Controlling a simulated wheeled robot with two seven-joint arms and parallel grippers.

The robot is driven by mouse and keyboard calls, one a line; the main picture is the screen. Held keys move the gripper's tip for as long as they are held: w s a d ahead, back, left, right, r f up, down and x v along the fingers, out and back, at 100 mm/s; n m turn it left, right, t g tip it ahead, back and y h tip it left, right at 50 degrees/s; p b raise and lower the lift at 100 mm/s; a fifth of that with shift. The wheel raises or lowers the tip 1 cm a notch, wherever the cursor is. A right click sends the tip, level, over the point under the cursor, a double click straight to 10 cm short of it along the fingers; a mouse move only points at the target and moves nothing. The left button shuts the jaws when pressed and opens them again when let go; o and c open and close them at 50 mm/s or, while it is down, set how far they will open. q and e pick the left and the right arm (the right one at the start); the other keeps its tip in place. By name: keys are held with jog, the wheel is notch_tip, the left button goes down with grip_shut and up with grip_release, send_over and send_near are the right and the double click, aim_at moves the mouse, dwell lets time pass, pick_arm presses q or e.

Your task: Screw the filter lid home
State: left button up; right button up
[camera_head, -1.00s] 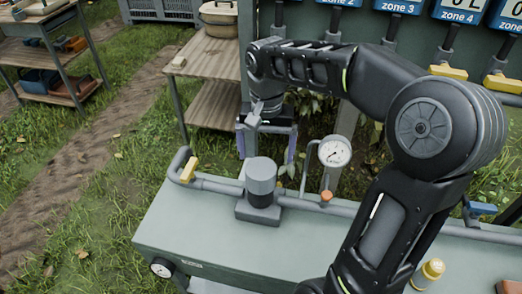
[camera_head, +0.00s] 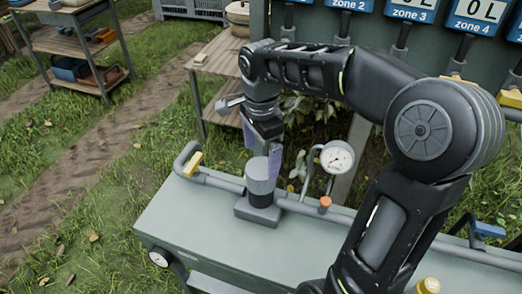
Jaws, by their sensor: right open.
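The grey cylindrical filter lid (camera_head: 261,170) sits upright on the square grey filter body (camera_head: 257,210), in line with the pipe on the bench top. My right gripper (camera_head: 262,152) points down just above the lid, its two purple-tinted fingers apart. One finger shows at the upper left of the lid, the other at its right edge. I cannot tell whether a finger touches the lid or is behind it. No thread is visible. My left gripper is not in the head view.
A pressure gauge (camera_head: 337,157) and an orange knob (camera_head: 325,203) stand right of the filter. A yellow-handled valve (camera_head: 193,163) is at the pipe's left. The bench top (camera_head: 190,220) is clear in front. A yellow-capped item (camera_head: 428,286) stands at the lower right.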

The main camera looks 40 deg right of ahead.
aim_at(261, 168)
jog(key=shift+f, duration=3.6)
jog(key=shift+c, duration=0.4)
